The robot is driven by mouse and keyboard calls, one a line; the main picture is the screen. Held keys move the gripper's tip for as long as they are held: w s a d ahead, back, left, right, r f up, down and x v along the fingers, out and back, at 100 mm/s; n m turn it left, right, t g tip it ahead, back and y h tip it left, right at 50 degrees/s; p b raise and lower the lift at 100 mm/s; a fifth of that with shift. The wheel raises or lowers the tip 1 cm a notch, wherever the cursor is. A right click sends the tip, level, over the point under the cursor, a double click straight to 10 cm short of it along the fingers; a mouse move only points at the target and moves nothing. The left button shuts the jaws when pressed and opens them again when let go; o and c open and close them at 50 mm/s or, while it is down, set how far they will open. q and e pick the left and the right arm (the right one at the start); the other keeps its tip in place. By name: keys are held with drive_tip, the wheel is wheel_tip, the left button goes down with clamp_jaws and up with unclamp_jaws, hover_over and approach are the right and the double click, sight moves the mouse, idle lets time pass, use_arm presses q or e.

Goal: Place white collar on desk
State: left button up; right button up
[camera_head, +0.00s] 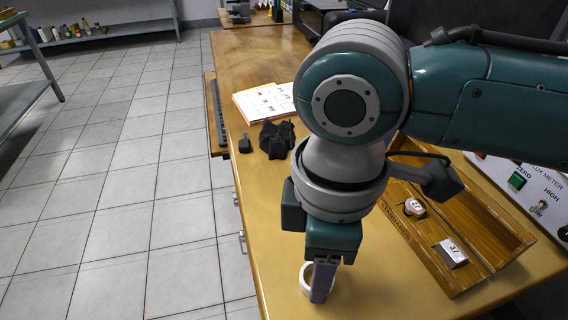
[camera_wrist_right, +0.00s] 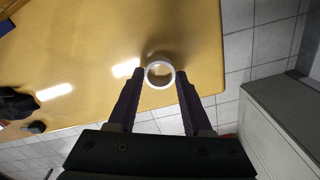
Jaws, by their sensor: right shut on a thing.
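The white collar (camera_head: 303,284) is a short open ring near the front of the wooden desk (camera_head: 240,62). My right gripper (camera_head: 320,290) points down and is shut on it, hiding part of it in the head view. In the right wrist view the collar (camera_wrist_right: 160,87) sits between the two fingertips (camera_wrist_right: 160,75), with its opening facing the camera. It is over the desk close to the edge, with a shadow beside it; whether it touches the desktop I cannot tell. My left gripper is not in view.
A wooden tray marked STANDARDS (camera_head: 424,258) holds labelled pieces 27 (camera_head: 414,207) and 37 (camera_head: 451,253). A flux meter panel (camera_head: 525,190) stands right of it. A black crumpled item (camera_head: 277,139) and a printed sheet (camera_head: 266,103) lie farther back. Bare desktop lies left of the tray.

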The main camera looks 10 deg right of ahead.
drive_tip(key=shift+f, duration=0.15)
drive_tip(key=o, duration=1.3)
drive_tip(key=shift+c, duration=0.2)
wheel_tip(320, 180, up, 11)
drive_tip(key=p, duration=0.4)
drive_tip(key=s+a+f+m+t+y, duration=0.1)
drive_tip(key=s+a+m+t+y, duration=0.15)
drive_tip(key=s+a+y, duration=0.2)
drive_tip(key=s+d+f+m+h, duration=0.1)
drive_tip(key=s+d+m+h, duration=0.1)
drive_tip(key=s+d+m, duration=0.2)
drive_tip(key=s+d+f+m+t+h, duration=0.1)
drive_tip(key=d+m, duration=0.4)
drive_tip(key=d, duration=0.5)
drive_tip(key=s+h, duration=0.1)
drive_tip(key=s, duration=0.1)
drive_tip(key=shift+s+f, duration=0.25)
drive_tip(key=shift+s, duration=0.1)
